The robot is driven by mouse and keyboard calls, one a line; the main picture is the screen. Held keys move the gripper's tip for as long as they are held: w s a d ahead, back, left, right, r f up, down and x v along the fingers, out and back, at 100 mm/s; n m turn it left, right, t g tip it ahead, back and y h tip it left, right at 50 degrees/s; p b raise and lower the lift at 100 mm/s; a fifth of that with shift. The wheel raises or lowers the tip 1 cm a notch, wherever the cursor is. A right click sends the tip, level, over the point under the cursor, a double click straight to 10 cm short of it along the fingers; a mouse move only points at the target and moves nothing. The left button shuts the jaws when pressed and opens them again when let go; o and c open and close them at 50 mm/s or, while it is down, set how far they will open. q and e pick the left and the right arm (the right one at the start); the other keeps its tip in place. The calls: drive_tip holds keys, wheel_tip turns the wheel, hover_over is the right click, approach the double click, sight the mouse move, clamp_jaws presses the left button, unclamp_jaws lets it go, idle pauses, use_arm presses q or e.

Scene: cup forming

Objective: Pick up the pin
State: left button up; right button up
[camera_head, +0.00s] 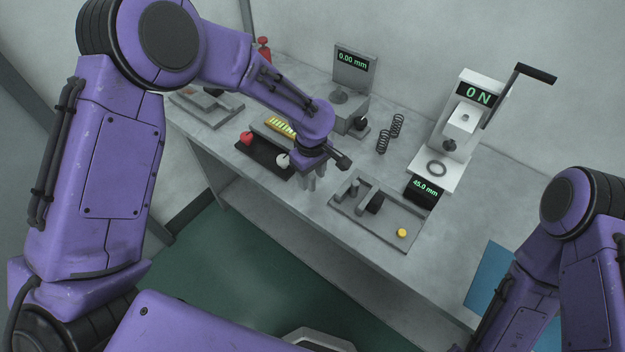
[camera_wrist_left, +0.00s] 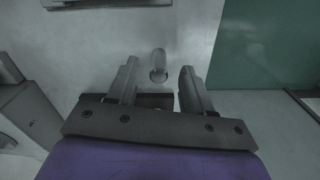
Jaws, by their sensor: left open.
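The pin (camera_wrist_left: 158,64) shows in the left wrist view as a small grey metal cylinder with a rounded end. It appears between the two fingertips of my left gripper (camera_head: 309,182), with a gap visible on each side. The gripper is open, pointing down near the front edge of the grey workbench (camera_head: 275,207), between a black tray and a grey fixture tray. In the head view I cannot clearly tell the pin from the fingers. My right arm enters at the right, but its gripper is not visible.
The black tray (camera_head: 262,160) holds a red-knobbed and a white-knobbed piece. The grey fixture tray (camera_head: 345,209) holds blocks and a yellow button. Behind stand a gauge (camera_head: 352,68), two springs (camera_head: 389,133) and a white press (camera_head: 440,165) with a lever. A blue mat (camera_head: 490,275) lies at right.

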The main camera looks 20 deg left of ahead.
sight(312, 177)
use_arm(q)
wheel_tip(312, 177, down, 3)
drive_tip(key=shift+w+r, duration=0.1)
drive_tip(key=shift+w, duration=0.05)
drive_tip(key=shift+d, duration=0.15)
drive_tip(key=shift+s, duration=0.2)
drive_tip(key=shift+c, duration=0.4)
clamp_jaws()
drive_tip(key=shift+w, duration=0.1)
